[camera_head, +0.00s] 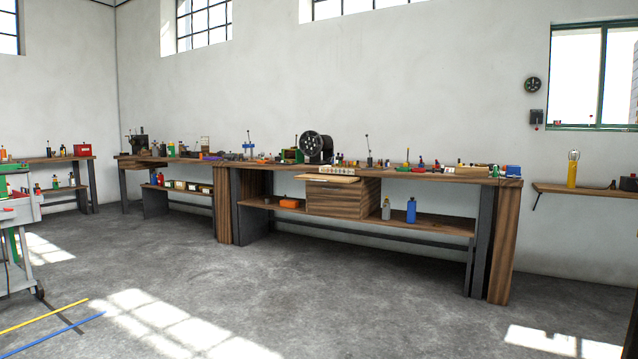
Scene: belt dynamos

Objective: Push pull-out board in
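The pull-out board (327,178) is a thin, light wooden panel. It sticks out from the front of the long wooden workbench (440,178), just under the bench top and above a wooden drawer box (337,199). A light block-like item with dark marks (337,169) stands on the bench top right behind the board. Neither of my grippers shows in the head view, and the bench is some distance away across the floor.
Open grey concrete floor (250,290) lies before the bench. A blue bottle (411,210) stands on the lower shelf. A light wheeled cart (18,215) is at the left edge. Yellow (45,315) and blue (55,334) strips lie lower left. A wall shelf (590,189) is at right.

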